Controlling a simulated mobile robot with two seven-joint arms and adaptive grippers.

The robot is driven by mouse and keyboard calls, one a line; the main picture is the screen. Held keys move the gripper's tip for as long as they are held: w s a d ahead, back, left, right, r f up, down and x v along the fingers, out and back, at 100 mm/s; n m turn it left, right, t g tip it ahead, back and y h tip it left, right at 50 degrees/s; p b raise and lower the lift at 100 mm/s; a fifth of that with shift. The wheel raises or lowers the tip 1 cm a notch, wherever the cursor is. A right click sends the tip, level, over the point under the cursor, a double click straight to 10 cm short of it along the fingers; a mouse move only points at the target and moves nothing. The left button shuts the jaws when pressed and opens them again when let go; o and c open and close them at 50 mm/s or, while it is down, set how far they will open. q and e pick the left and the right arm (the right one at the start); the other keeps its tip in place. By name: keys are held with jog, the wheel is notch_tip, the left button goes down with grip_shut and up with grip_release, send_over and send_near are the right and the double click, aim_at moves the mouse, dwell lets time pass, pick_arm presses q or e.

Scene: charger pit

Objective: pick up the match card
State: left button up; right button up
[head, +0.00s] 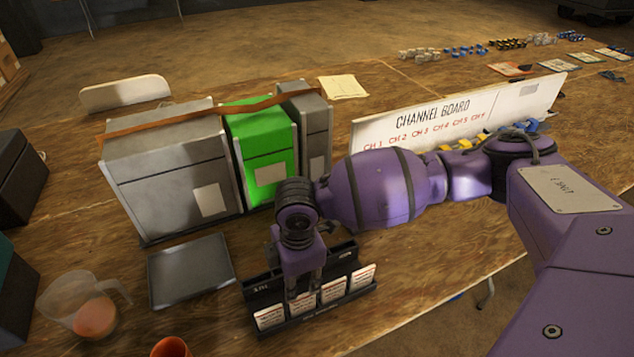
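A black rack (318,327) stands near the front of the wooden table and holds several small white cards with red print in a row. These are the leftmost card (270,318), a second card (301,305), a third (333,291) and the rightmost (362,277). Which one is the match card I cannot tell; their print is too small to read. My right gripper (304,288) points down at the rack, its two fingers apart, just above and in front of the second card. No card shows clearly between the fingers. My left gripper is out of view.
Grey boxes (165,175) and a green one (262,150) stand behind. A dark tray (190,270), a clear jug (82,305) and an orange cup (170,347) lie left. The channel board (400,130) stands behind my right arm. A paper sheet (343,87) lies farther back.

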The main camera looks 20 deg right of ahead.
aim_at(304, 294)
jog(key=shift+s+d+f, duration=0.2)
jog(key=shift+s+f, duration=0.2)
jog(key=shift+s, duration=0.1)
jog(key=shift+s+d+f, duration=0.15)
jog(key=shift+s+f, duration=0.2)
jog(key=shift+s, duration=0.15)
jog(key=shift+f, duration=0.7)
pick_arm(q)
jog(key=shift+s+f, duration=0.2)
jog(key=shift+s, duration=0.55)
pick_arm(e)
jog(key=shift+a+f, duration=0.15)
jog(key=shift+f, duration=1)
jog(key=shift+a+f, duration=0.15)
jog(key=shift+f, duration=0.95)
jog(key=shift+c, duration=0.5)
jog(key=c, duration=0.5)
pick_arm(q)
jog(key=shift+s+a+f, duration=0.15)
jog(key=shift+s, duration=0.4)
pick_arm(e)
grip_shut()
